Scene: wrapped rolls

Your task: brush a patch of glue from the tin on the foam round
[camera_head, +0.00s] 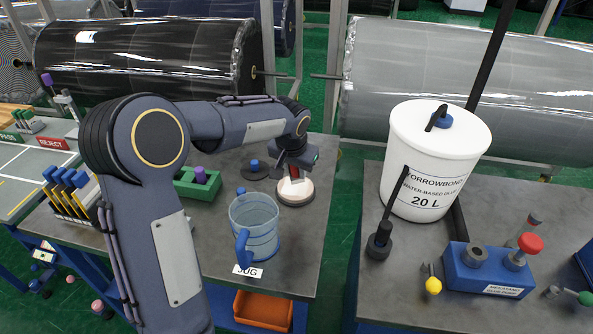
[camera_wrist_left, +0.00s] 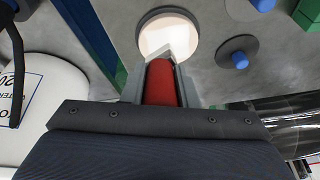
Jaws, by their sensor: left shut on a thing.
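My left gripper (camera_head: 293,170) is shut on a red handle, which I take to be the brush (camera_wrist_left: 160,85). It is above a low round tin (camera_head: 295,199) with a dark grey rim and a pale cream inside, on the left table. In the left wrist view the tin (camera_wrist_left: 168,14) is just beyond the fingertips. The gripper hides the brush's lower end, so I cannot tell whether it touches the pale surface. A dark round lid with a blue knob (camera_head: 255,168) lies left of the tin. I cannot identify the foam round. My right gripper is not in view.
A blue jug (camera_head: 254,226) stands in front of the tin. A green block with a purple knob (camera_head: 199,183) is to the left. A white bucket (camera_head: 433,160) and a blue holder (camera_head: 487,270) occupy the right table. Wrapped rolls (camera_head: 147,60) lie behind.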

